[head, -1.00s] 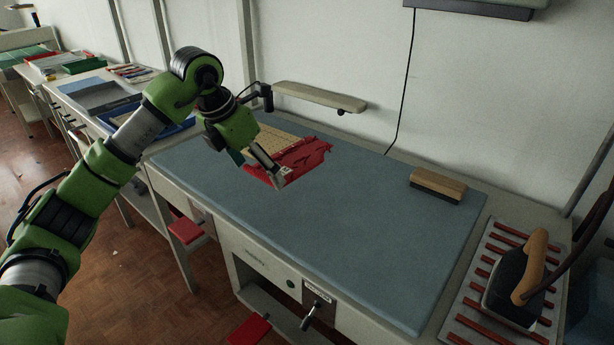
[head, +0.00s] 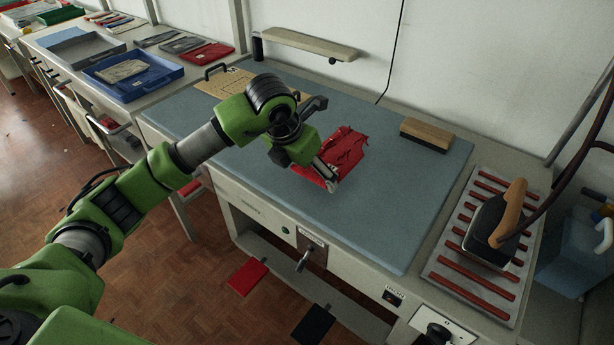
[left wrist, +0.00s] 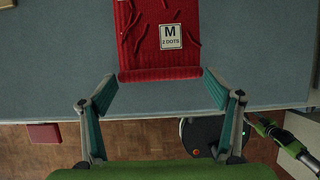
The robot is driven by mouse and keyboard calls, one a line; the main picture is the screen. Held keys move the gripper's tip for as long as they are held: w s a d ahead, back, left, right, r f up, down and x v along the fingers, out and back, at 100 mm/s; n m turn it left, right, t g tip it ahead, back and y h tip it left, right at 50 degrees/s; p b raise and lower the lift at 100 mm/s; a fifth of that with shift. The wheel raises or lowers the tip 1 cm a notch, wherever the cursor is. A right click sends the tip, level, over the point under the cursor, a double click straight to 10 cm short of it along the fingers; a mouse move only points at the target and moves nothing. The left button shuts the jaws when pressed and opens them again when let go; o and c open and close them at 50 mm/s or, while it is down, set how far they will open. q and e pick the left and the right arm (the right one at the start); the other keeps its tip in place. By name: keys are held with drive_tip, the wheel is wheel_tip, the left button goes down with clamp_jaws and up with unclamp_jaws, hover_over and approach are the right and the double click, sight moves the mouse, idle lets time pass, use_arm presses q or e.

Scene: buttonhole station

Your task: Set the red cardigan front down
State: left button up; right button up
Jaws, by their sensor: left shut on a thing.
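The red cardigan front (head: 346,152) is over the middle of the blue-grey work mat (head: 400,190). In the left wrist view the knitted red piece (left wrist: 160,50) has loose red yarn ends and a white label reading "M 2 DOTS". My left gripper (head: 331,180) is at its near end. My right gripper is not seen.
A tan board (head: 225,84) lies at the mat's back left, partly behind my arm. A wooden-backed brush (head: 425,134) lies at the back right. An iron (head: 495,225) stands on a slatted rest at the right. The mat's right half is mostly clear.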

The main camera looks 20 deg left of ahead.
use_arm(q)
wheel_tip(320, 180, down, 3)
drive_tip(key=shift+a+r+p, duration=0.15)
drive_tip(key=shift+r+p, duration=0.05)
drive_tip(key=shift+p, duration=0.1)
drive_tip(key=o, duration=1)
drive_tip(key=shift+o, duration=0.2)
drive_tip(key=shift+r, duration=0.3)
drive_tip(key=b+v, duration=0.1)
drive_tip(key=v, duration=1)
drive_tip(key=shift+r+b, duration=0.25)
drive_tip(key=shift+b, duration=0.05)
drive_tip(key=shift+s, duration=0.1)
